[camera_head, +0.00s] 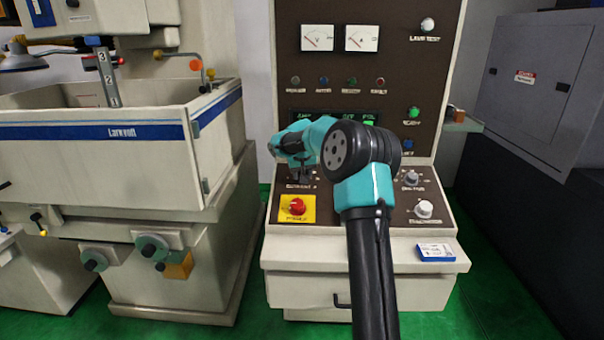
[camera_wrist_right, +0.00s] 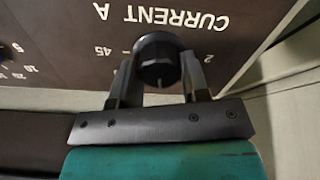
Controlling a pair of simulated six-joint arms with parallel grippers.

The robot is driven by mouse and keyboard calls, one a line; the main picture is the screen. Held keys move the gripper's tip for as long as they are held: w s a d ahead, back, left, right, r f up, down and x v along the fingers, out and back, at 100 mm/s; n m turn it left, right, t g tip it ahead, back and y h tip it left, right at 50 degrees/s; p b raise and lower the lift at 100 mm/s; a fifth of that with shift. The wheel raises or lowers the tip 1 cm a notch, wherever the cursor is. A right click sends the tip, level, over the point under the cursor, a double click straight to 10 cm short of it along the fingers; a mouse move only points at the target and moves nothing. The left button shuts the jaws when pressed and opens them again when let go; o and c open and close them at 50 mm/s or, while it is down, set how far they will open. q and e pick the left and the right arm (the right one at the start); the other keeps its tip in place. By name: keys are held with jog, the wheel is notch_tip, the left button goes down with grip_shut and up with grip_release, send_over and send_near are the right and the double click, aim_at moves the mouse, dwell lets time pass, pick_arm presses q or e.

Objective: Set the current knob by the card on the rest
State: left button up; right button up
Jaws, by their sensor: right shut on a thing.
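My right gripper (camera_wrist_right: 158,85) is shut on the black current knob (camera_wrist_right: 158,60) in the right wrist view, one finger on each side of it. The label CURRENT A and some scale numbers show upside down around the knob. In the head view my right arm reaches up to the dark panel, and its gripper (camera_head: 305,176) is at the panel's left part, with the knob mostly hidden there. The blue and white card (camera_head: 435,252) lies on the rest (camera_head: 380,262) at the panel's lower right. Its writing is too small to read. My left gripper is not in view.
A red power button (camera_head: 297,206) on a yellow plate sits just below the gripper. A white machine tank (camera_head: 100,160) stands at the left, a grey cabinet (camera_head: 530,80) at the right.

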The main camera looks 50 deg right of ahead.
jog(key=n, duration=0.4)
jog(key=shift+n, duration=0.3)
jog(key=n, duration=0.4)
jog(key=shift+n+y, duration=0.3)
jog(key=shift+n, duration=0.1)
jog(key=o, duration=0.9)
jog(key=shift+o, duration=0.2)
jog(key=v, duration=1.7)
jog(key=shift+s+a+r, duration=0.15)
jog(key=shift+r, duration=0.05)
